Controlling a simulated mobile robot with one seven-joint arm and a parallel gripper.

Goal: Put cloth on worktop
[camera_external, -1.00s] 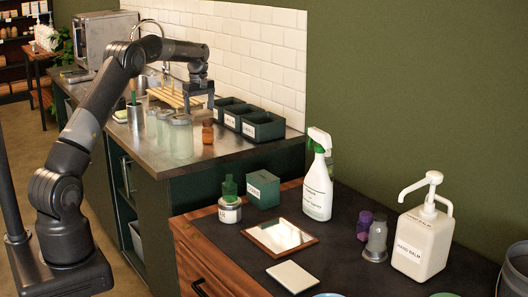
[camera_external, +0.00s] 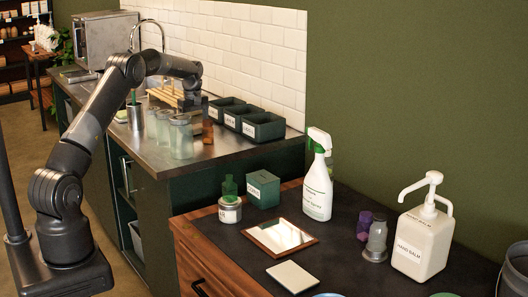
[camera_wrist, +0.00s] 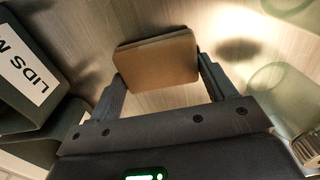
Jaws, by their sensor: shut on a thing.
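A flat tan folded piece (camera_wrist: 158,60), which looks like the cloth, sits between the two fingers of my gripper (camera_wrist: 163,85) in the wrist view. My gripper is shut on it. The grey metal worktop (camera_wrist: 160,18) lies under it, with shadows at both sides; I cannot tell whether the cloth touches the surface. In the external view my gripper (camera_external: 191,100) is low over the worktop (camera_external: 228,148), behind the glass jars and near the dark bins. The cloth is hidden there.
Frosted glass jars (camera_external: 181,138) stand in front of my gripper, with an amber bottle (camera_external: 207,130) beside them. Labelled bins (camera_external: 263,127) line the wall; a LIDS bin (camera_wrist: 30,75) is close at left in the wrist view. A wooden rack (camera_external: 165,96) is at the back.

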